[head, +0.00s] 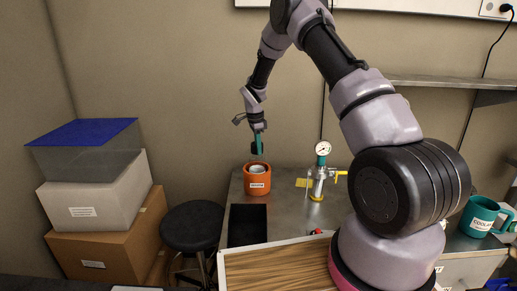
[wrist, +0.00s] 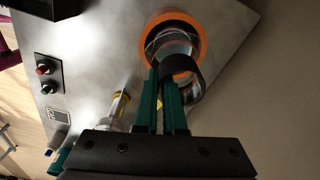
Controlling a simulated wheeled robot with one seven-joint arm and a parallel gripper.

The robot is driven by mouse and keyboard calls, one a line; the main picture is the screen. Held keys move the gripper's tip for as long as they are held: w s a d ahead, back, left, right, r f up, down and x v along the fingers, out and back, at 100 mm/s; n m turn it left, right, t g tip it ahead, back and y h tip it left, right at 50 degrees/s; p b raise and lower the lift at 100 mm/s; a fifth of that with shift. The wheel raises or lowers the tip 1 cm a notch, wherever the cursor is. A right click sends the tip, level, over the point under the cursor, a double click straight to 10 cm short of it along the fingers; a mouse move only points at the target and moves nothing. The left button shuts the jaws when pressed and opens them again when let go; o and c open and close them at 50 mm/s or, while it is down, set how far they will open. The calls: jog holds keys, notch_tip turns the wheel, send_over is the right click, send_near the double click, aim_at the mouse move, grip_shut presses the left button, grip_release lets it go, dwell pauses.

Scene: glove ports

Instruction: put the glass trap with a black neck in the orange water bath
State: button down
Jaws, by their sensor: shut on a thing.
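The orange water bath (head: 257,186) stands on the metal bench in the head view, below my gripper (head: 257,148). Its orange rim (wrist: 203,38) shows at the top of the wrist view. My gripper (wrist: 167,75) points down and is shut on the glass trap, by its black neck (wrist: 194,78). The trap's clear body is faint against the bath opening, and I cannot tell whether its lower end is inside the rim. In the head view the trap is too small and clear to make out well.
A gauge on a valve stand (head: 318,175) is right of the bath. A black tray (head: 248,225) lies in front of it. A teal mug (head: 480,215) is far right. A stool (head: 193,226) and stacked boxes (head: 105,215) stand left, off the bench.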

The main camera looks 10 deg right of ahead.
jog(key=c, duration=1)
grip_release()
jog(key=shift+f, duration=0.1)
jog(key=s+d+r+n+t, duration=0.1)
jog(key=s+r, duration=0.2)
jog(key=r, duration=0.9)
jog(key=s+r+n, duration=0.1)
jog(key=s+r, duration=0.2)
jog(key=r, duration=0.8)
jog(key=s+d+r+n+t+y, duration=0.2)
jog(key=s+d+r+n, duration=0.15)
jog(key=s+r, duration=0.75)
jog(key=s+r+n+t, duration=0.1)
jog(key=s+n+t, duration=0.1)
jog(key=s, duration=0.9)
jog(key=s+d+r+n+t+y, duration=0.1)
jog(key=s+n, duration=0.4)
jog(key=s, duration=0.6)
jog(key=shift+r+t, duration=0.45)
jog(key=shift+t, duration=0.05)
